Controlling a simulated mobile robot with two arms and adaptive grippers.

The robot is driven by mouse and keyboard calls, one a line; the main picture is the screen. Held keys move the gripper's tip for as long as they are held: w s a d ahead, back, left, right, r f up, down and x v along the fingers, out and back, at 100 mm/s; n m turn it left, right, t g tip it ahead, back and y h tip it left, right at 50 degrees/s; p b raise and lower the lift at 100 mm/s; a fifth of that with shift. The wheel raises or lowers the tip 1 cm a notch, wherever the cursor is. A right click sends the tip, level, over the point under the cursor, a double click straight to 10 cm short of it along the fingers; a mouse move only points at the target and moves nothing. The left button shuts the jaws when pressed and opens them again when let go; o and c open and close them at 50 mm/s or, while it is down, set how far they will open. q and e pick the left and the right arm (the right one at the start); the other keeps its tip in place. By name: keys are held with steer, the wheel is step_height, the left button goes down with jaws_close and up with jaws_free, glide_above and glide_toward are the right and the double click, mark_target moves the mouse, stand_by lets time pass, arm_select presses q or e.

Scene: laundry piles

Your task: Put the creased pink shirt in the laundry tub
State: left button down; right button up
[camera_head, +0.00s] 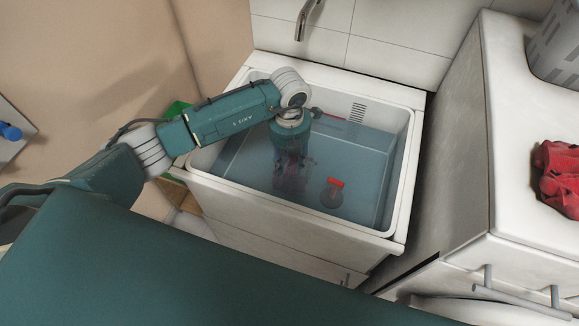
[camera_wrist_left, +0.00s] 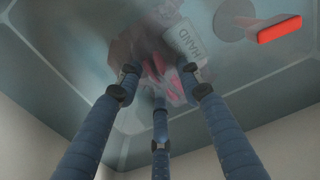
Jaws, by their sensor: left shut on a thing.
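The laundry tub (camera_head: 402,160) is a white basin filled with bluish water. My left gripper (camera_head: 292,178) reaches down into it, with its fingers under the water and blurred. In the left wrist view, the fingers of this gripper (camera_wrist_left: 158,72) close around a bunched pinkish-grey cloth, seemingly the pink shirt (camera_wrist_left: 150,62). A pale tag reading "HAND" (camera_wrist_left: 190,45) shows beside the cloth. The cloth is dim, and its full outline is hidden by water and fingers. My right gripper is in neither view.
A red-handled round plug (camera_head: 333,190) lies at the tub bottom, right of my gripper. A crumpled red cloth (camera_head: 558,178) lies on the white counter (camera_head: 508,130) at the right, near a grey basket (camera_head: 558,45). A metal tap (camera_head: 307,18) is above the tub's back edge.

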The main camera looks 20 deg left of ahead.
mark_target(289, 163)
arm_select(q)
step_height(289, 163, down, 4)
steer(key=shift+r, duration=0.2)
steer(key=shift+f, duration=0.1)
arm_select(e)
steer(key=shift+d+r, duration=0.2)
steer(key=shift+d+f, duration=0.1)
arm_select(q)
steer(key=c, duration=1.2)
jaws_free()
steer(key=shift+f, duration=0.1)
steer(key=shift+o, duration=0.2)
step_height(289, 163, up, 12)
steer(key=shift+r+b, duration=0.15)
steer(key=shift+b, duration=0.45)
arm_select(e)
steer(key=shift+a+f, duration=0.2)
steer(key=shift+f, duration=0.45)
